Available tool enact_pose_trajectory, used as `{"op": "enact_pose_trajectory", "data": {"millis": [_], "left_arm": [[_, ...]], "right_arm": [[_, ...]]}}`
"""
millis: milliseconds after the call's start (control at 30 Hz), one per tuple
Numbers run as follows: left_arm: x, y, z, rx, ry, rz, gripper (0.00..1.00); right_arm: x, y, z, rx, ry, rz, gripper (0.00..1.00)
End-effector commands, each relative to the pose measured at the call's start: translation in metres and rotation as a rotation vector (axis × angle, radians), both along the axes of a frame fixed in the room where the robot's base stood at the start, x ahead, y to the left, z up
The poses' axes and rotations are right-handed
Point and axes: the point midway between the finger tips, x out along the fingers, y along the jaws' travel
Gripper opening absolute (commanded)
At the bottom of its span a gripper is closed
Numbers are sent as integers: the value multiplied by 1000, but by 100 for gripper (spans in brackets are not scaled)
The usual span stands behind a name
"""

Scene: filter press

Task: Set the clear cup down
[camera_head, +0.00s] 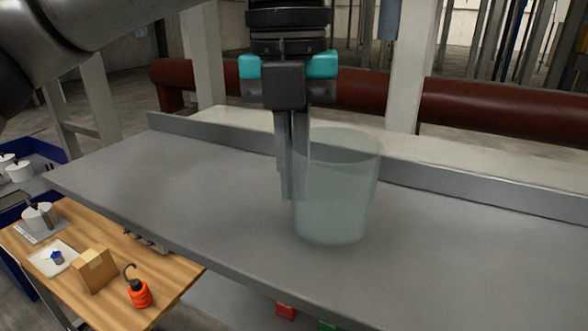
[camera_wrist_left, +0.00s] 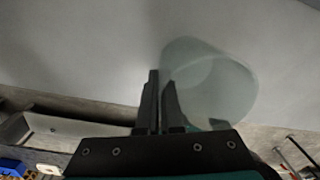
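The clear cup (camera_head: 342,200) is a translucent, faintly green tumbler, upright over the grey tabletop (camera_head: 190,185) right of its middle. My left gripper (camera_head: 292,196) points down at the cup's left side. Its two fingers are close together with the cup's wall between them, one finger showing through the clear wall. In the left wrist view, the cup (camera_wrist_left: 212,85) lies right of the fingertips (camera_wrist_left: 162,78), with its near edge between them. I cannot tell whether the cup's base touches the tabletop. My right gripper is not in view.
The grey top is clear around the cup, with a raised lip (camera_head: 450,190) along the back. Lower left, a wooden table (camera_head: 190,275) holds a cardboard box (camera_head: 95,270) and an orange hooked object (camera_head: 139,293). Dark red pipes (camera_head: 500,112) run behind.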

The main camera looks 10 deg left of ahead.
Motion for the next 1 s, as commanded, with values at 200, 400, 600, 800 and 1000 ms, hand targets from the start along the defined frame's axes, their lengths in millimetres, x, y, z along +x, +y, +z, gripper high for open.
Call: {"op": "enact_pose_trajectory", "data": {"millis": [200,400,600,800,1000], "left_arm": [[0,0,-3,0,1,-1,0],[0,0,-3,0,0,0,24],[0,0,-3,0,0,0,33],[0,0,-3,0,0,0,33],[0,-1,6,-2,-1,1,33]], "right_arm": [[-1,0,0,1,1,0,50],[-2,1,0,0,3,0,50],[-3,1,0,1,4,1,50],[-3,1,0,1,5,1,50],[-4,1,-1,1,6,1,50]]}}
